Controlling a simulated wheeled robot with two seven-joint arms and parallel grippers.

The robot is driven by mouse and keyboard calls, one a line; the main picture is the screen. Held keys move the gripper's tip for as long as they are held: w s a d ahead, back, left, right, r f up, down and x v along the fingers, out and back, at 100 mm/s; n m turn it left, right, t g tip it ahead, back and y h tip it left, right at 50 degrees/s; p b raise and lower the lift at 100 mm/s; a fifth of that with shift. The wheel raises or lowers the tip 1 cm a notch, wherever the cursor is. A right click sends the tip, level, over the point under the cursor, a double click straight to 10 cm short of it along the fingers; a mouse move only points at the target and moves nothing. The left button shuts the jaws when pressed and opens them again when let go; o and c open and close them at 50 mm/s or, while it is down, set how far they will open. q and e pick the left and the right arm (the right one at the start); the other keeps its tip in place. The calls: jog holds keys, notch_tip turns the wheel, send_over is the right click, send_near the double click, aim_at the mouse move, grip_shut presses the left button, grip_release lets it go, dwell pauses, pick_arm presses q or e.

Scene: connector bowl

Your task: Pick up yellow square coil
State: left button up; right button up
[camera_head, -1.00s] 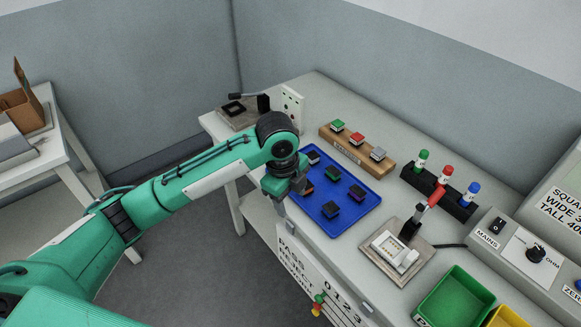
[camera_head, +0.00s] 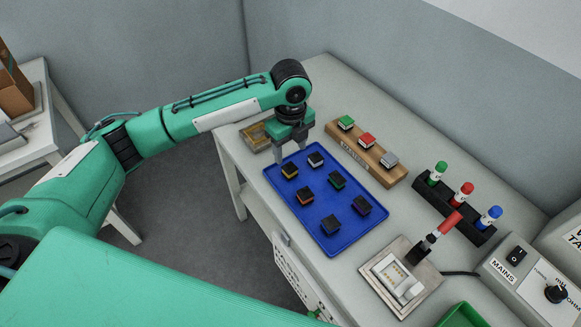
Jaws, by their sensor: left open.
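The yellow square coil (camera_head: 289,171) is a small dark-topped block with a yellow band. It sits on the blue tray (camera_head: 345,243) near the tray's far left corner, with several similar blocks around it. My left gripper (camera_head: 293,153) points down at the far left end of the tray, its two fingers apart with nothing visible between them. It is just behind the yellow coil in the picture; its exact height above the tray is hard to tell. My right gripper is not in view.
A block with a white band (camera_head: 316,160) is close to the right of the yellow one. An orange-banded block (camera_head: 306,195) is in front. A wooden holder (camera_head: 382,172) with three coloured pieces stands right of the tray. A test fixture (camera_head: 401,280) is at front right.

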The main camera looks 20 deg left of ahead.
aim_at(291, 169)
pick_arm(q)
notch_tip(291, 169, down, 3)
jog(key=shift+w+r, duration=0.1)
jog(key=shift+r, duration=0.05)
jog(key=shift+f+p, duration=0.5)
jog(key=shift+f, duration=0.45)
jog(key=f, duration=0.1)
jog(key=f+p, duration=0.1)
jog(key=f, duration=0.1)
jog(key=shift+w+f, duration=0.2)
jog(key=shift+f, duration=0.35)
jog(key=c, duration=0.9)
jog(key=shift+c, duration=0.9)
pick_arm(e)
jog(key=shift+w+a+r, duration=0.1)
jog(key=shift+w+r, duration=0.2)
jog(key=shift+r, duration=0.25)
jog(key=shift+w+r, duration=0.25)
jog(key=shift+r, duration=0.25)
pick_arm(q)
jog(key=shift+r, duration=0.1)
